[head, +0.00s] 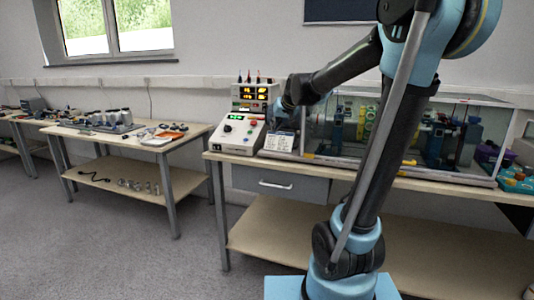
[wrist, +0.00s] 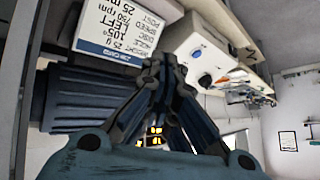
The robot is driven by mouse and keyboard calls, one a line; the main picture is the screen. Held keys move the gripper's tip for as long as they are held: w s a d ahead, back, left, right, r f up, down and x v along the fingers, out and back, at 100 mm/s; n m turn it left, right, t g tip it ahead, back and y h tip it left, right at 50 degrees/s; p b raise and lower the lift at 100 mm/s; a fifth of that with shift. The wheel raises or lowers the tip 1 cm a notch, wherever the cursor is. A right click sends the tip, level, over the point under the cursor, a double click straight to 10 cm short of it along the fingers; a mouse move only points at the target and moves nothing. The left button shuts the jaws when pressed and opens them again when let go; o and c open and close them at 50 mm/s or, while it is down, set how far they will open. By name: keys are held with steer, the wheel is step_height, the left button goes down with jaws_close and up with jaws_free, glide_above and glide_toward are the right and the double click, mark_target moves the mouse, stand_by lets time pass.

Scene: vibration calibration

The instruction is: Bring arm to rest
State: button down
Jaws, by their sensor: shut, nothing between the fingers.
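My blue-and-black arm rises from its blue base in the right half of the head view and bends left over the bench. My gripper (head: 284,108) is beside the control console (head: 240,135), near the left end of the clear-walled enclosure (head: 345,96). In the wrist view my gripper (wrist: 158,68) is shut, its fingertips together and empty. A printed white card (wrist: 118,28) lies beyond the fingers; it also shows in the head view (head: 279,143). The console (wrist: 205,58) with its dark knob is right of the fingertips. Whether the fingers touch anything cannot be told.
The bench (head: 330,172) holds the console and enclosure, with a drawer (head: 280,184) below. Coloured items (head: 515,175) stand at its right end. A second table (head: 110,138) with tools and an orange tray (head: 171,134) is at left. The floor between is clear.

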steer(key=s+d+f+g+h, duration=0.1)
steer(key=s+d+f, duration=0.4)
steer(key=s, duration=0.7)
steer(key=s+d+f+m+g+h, duration=0.1)
steer(key=s+d+f+g, duration=0.2)
steer(key=s+f, duration=0.6)
steer(key=s+d+f+g+h, duration=0.1)
steer(key=s+d+f, duration=0.6)
steer(key=s, duration=0.8)
steer(key=shift+s+d+f+m+g+h, duration=0.15)
steer(key=shift+s+d+m+g+h, duration=0.05)
steer(key=shift+d+m+g+h, duration=0.25)
steer(key=shift+w+f, duration=0.2)
steer(key=shift+w, duration=0.3)
